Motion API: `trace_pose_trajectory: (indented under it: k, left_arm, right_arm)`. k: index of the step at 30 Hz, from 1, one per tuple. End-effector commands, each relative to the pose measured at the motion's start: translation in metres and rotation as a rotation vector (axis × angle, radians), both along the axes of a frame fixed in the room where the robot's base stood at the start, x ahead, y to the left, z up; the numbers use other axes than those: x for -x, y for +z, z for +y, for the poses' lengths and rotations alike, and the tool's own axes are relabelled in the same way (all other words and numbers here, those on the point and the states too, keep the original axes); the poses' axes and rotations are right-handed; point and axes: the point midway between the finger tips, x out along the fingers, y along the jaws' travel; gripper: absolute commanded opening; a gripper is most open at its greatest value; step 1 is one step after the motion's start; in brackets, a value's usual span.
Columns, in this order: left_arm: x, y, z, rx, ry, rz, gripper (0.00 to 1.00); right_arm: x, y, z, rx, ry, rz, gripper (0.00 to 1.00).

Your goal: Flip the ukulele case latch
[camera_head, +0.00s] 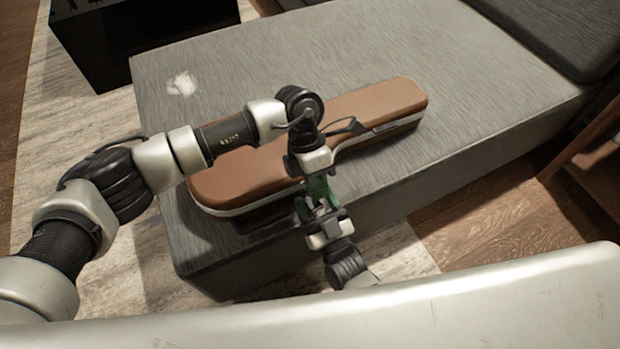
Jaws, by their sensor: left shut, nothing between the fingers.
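A long brown ukulele case (375,99) with a pale lower rim lies shut on the grey upholstered bench. My left arm reaches over the middle of the case. My left gripper (321,203) points down at the case's near side and is shut with nothing held. A small dark fitting (384,128) shows on the near side toward the right end. I cannot tell whether it is the latch. The side behind my gripper is hidden. Another arm part of mine comes up from below, close to the left gripper; the right gripper's fingers cannot be made out.
The grey bench top (440,60) is bare behind and right of the case, apart from a pale patch (182,84) at the left. A black box (120,50) stands at the back left. Wooden furniture (600,155) stands at the right.

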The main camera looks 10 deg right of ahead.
Motion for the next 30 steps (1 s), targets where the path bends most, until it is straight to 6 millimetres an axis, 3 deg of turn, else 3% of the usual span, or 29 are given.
trace_pose_trajectory:
  k: [1, 14, 16, 30]
  left_arm:
    - [-0.003, 0.018, 0.003, -0.004, 0.007, -0.003, 0.0]
    - [-0.007, 0.088, 0.005, -0.008, 0.01, -0.009, 0.0]
    - [-0.007, 0.084, 0.006, -0.009, 0.011, -0.009, 0.0]
    - [-0.008, 0.1, 0.006, -0.009, 0.011, -0.011, 0.0]
  right_arm:
    - [-0.001, 0.01, -0.001, 0.013, -0.001, 0.039, 0.6]
    - [-0.025, 0.021, 0.005, 0.128, -0.005, 0.402, 0.6]
    - [-0.009, 0.011, -0.001, 0.134, -0.004, 0.411, 0.6]
    - [0.081, 0.011, -0.03, 0.132, -0.004, 0.406, 0.6]
